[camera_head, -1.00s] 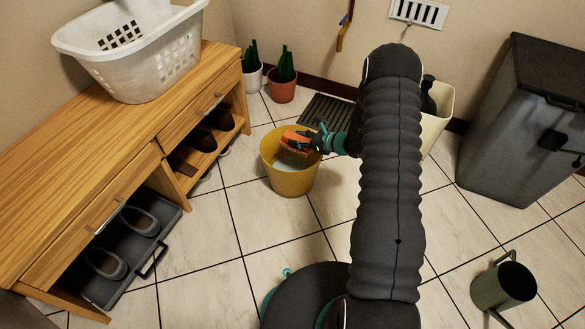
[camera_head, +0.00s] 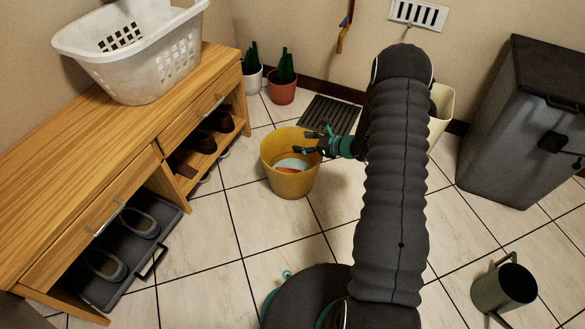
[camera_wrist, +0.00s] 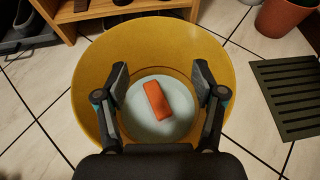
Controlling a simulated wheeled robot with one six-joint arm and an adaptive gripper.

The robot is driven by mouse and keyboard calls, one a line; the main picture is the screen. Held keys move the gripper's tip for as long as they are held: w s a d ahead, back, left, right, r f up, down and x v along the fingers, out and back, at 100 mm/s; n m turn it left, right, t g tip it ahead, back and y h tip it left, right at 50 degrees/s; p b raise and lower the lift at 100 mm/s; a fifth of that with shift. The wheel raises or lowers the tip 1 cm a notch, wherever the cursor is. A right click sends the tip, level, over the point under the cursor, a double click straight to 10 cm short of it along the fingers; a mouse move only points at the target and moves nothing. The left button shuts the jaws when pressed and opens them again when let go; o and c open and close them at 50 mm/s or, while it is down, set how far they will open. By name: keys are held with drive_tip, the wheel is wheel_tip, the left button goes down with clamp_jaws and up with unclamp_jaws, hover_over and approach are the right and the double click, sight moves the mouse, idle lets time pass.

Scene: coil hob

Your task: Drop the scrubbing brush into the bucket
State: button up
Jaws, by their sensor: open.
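The yellow bucket (camera_head: 290,183) stands on the tiled floor beside the wooden bench; its rim also shows in the wrist view (camera_wrist: 88,85). The orange scrubbing brush (camera_wrist: 157,101) lies inside the bucket, on the pale round area at its bottom. In the head view only a bit of the brush (camera_head: 288,170) shows past the rim. My gripper (camera_head: 312,142) is over the bucket's right rim, open and empty. In the wrist view its two fingers (camera_wrist: 160,80) are spread on either side of the brush, apart from it and above it.
A wooden bench (camera_head: 75,160) with shoes and a white laundry basket (camera_head: 150,75) stands on the left. Potted plants (camera_head: 283,92) and a dark slatted mat (camera_head: 330,114) lie beyond the bucket. A grey bin (camera_head: 520,130) and a watering can (camera_head: 503,287) are on the right.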

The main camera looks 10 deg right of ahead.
drive_tip(key=v, duration=0.9)
drive_tip(key=shift+s+d+r, duration=0.15)
drive_tip(key=shift+s+d, duration=0.05)
drive_tip(key=shift+d, duration=0.05)
